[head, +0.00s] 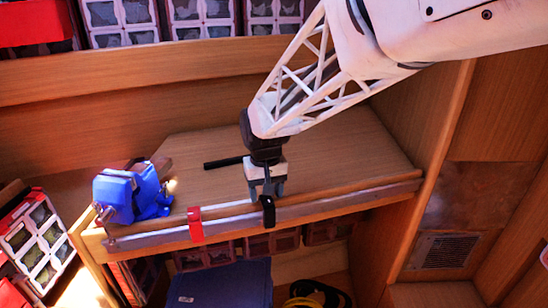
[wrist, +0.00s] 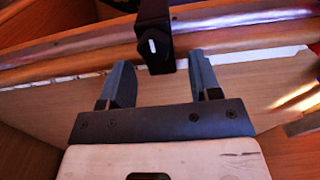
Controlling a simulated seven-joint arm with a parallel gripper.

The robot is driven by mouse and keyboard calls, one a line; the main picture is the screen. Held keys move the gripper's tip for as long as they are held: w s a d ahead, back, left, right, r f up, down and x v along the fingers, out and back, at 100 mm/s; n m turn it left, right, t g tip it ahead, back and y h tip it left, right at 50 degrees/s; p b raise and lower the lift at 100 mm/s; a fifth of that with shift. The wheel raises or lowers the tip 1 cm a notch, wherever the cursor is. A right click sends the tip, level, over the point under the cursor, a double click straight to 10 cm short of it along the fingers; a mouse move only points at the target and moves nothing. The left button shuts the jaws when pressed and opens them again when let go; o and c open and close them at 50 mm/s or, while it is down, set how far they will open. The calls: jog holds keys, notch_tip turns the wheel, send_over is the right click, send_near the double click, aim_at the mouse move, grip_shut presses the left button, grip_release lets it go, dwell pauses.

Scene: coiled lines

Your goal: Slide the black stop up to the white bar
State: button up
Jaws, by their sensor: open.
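The black stop (head: 268,212) sits around the metal rail (head: 330,199) along the shelf's front edge. In the wrist view the black stop (wrist: 153,30) shows a dark knob with a short white mark. My gripper (head: 265,188) is open above and just behind the stop. In the wrist view my gripper (wrist: 158,62) has its fingers apart, with the stop's lower end between or just beyond the fingertips; contact is unclear. A red clamp (head: 195,224) sits on the rail to the left of the stop.
A blue vise-like device (head: 127,195) stands at the shelf's left end. A black rod (head: 223,162) lies on the wooden shelf (head: 340,160) behind my gripper. A side panel (head: 428,170) closes the right end. The rail between the stop and red clamp looks clear.

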jog(key=shift+r, duration=3.6)
jog(key=shift+s+d+r, duration=0.1)
jog(key=shift+s+d, duration=0.15)
jog(key=shift+d, duration=0.2)
jog(key=s+d+f+m+t, duration=0.2)
jog(key=s+d+m, duration=0.1)
jog(key=s+d, duration=1.9)
jog(key=shift+s+m+t, duration=0.3)
jog(key=shift+s+m, duration=0.1)
jog(key=shift+s, duration=0.75)
jog(key=shift+f, duration=0.1)
